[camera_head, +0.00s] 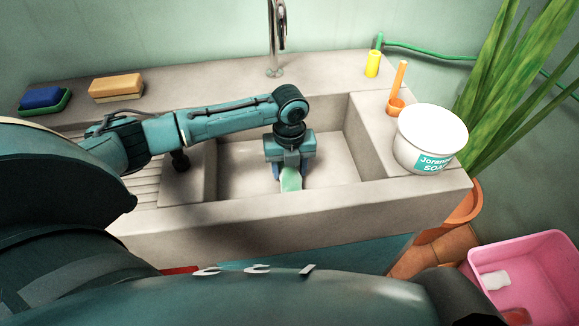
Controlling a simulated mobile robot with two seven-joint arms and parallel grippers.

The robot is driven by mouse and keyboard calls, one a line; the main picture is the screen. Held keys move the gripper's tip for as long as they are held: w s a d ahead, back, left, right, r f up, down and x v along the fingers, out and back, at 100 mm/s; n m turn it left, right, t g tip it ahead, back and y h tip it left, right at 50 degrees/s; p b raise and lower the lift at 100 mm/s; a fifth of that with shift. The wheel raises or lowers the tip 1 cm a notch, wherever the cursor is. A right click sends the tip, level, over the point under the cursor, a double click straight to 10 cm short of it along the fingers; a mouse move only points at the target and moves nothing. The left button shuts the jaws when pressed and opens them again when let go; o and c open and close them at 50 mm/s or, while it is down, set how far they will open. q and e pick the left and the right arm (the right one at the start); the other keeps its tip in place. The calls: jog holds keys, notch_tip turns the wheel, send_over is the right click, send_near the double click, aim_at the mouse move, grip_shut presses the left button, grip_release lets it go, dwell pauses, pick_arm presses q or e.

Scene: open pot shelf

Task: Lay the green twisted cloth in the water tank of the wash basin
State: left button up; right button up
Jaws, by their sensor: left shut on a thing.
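The wash basin (250,235) is a grey stone sink with a rectangular water tank (345,145) in its middle. My left gripper (290,175) points down inside the tank, close to its front wall. It is shut on the green cloth (291,181), a small pale green piece showing between and below the fingers. The gripper hides the rest of the cloth, and I cannot tell whether it touches the tank floor. My right gripper is not in view.
A soap tub (432,140) and an orange scoop (397,95) stand on the right ledge. A yellow hose end (373,64), a tap (274,40), an orange-tan sponge (117,86) and a blue sponge (42,98) are along the back. A pink crate (535,262) and plant (515,100) are right.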

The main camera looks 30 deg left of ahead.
aim_at(290, 168)
pick_arm(q)
jog(key=shift+f, duration=0.1)
jog(key=o, duration=1.1)
notch_tip(290, 168, up, 12)
jog(key=shift+r+p, duration=0.15)
jog(key=shift+p, duration=0.45)
